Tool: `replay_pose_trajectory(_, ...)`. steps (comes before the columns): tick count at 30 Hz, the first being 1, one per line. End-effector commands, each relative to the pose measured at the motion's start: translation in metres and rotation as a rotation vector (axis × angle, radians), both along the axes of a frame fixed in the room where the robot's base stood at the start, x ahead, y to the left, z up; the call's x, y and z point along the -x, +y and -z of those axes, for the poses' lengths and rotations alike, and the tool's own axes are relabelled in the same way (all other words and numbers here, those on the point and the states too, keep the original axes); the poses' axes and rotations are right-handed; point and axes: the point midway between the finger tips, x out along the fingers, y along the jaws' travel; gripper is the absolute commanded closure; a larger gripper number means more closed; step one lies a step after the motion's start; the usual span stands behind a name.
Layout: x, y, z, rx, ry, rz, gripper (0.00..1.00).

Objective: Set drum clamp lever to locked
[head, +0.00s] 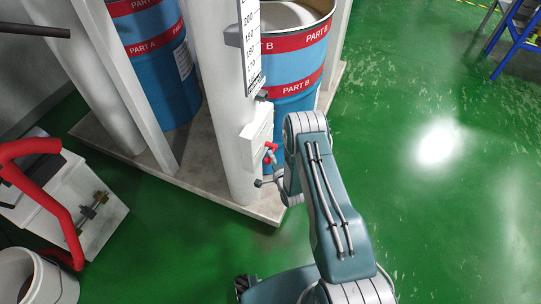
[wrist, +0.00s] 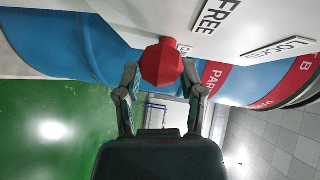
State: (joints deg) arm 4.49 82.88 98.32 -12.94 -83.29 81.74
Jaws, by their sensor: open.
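The red clamp lever knob (wrist: 162,65) is in the middle of the wrist view, in front of a white panel. The panel carries a FREE label (wrist: 216,16) and a LOCKED label (wrist: 279,48), its end partly cut from clear reading. The knob is nearer the FREE label. My gripper (wrist: 162,88) is open, one finger on each side of the knob; contact is not clear. In the head view the red lever (head: 271,148) shows small beside a white box (head: 257,133) on the column. My gripper there is mostly hidden by my arm.
Blue drums with red bands, PART A (head: 160,70) and PART B (head: 292,62), stand on a pale platform (head: 180,186) behind the white column (head: 226,150). A white bucket (head: 38,280) and red pipe (head: 60,215) are at left.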

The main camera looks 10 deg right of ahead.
Motion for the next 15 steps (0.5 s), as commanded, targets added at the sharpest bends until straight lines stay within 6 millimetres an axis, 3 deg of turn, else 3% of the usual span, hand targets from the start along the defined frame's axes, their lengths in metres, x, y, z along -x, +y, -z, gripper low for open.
replay_pose_trajectory(5,-0.014,0.002,0.002,0.001,-0.001,0.0,0.49)
replay_pose_trajectory(13,-0.016,0.002,0.002,0.0,0.001,0.001,0.49)
replay_pose_trajectory(14,-0.016,0.002,0.002,0.0,0.001,0.001,0.58)
replay_pose_trajectory(15,-0.016,0.002,0.002,0.0,0.001,0.001,0.76)
